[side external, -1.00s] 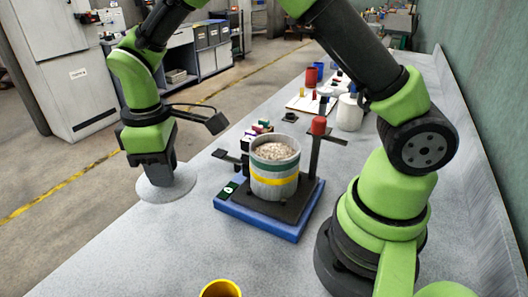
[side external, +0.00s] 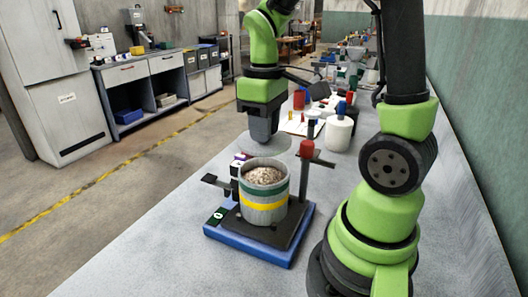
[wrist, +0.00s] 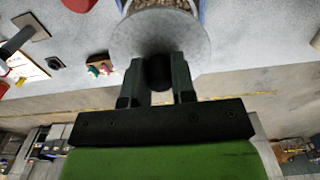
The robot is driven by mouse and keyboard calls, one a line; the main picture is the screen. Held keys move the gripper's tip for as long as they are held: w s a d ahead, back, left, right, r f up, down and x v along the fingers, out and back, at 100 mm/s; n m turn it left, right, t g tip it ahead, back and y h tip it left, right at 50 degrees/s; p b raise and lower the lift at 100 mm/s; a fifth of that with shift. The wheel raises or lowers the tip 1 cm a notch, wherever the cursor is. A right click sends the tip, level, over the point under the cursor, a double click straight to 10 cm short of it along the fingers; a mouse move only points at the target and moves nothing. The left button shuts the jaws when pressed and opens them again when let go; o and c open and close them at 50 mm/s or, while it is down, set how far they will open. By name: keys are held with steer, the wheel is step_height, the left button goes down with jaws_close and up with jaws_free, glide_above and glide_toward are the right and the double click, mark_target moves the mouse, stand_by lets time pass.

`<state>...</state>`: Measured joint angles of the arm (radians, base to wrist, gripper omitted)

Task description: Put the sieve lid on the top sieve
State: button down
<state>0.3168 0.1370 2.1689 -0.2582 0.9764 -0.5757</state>
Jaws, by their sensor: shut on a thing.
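The sieve stack (side external: 265,211), pale with green and yellow bands, stands upright on a dark plate over a blue base (side external: 243,250). Its top sieve (side external: 246,184) is open, with pale grain showing inside. The sieve lid (side external: 284,146), a thin grey disc, is held above and beyond the stack in the side view. My gripper (side external: 263,140) is shut on the lid's knob. In the wrist view the black knob (wrist: 158,73) sits between the two fingers, and the lid (wrist: 185,38) covers part of the stack, with some grain showing at the top edge.
A post with a red knob (side external: 307,148) rises right of the stack, close to the lid. A dark lever (side external: 217,182) sticks out on the left. A white jar (side external: 339,132) and a red cup (side external: 299,99) stand farther back. The front left bench is clear.

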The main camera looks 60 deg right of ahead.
mark_target(264, 149)
steer(key=shift+f, duration=2.35)
steer(key=shift+f, duration=0.1)
steer(key=shift+f, duration=0.5)
steer(key=c, duration=0.9)
jaws_free()
steer(key=shift+c, duration=0.2)
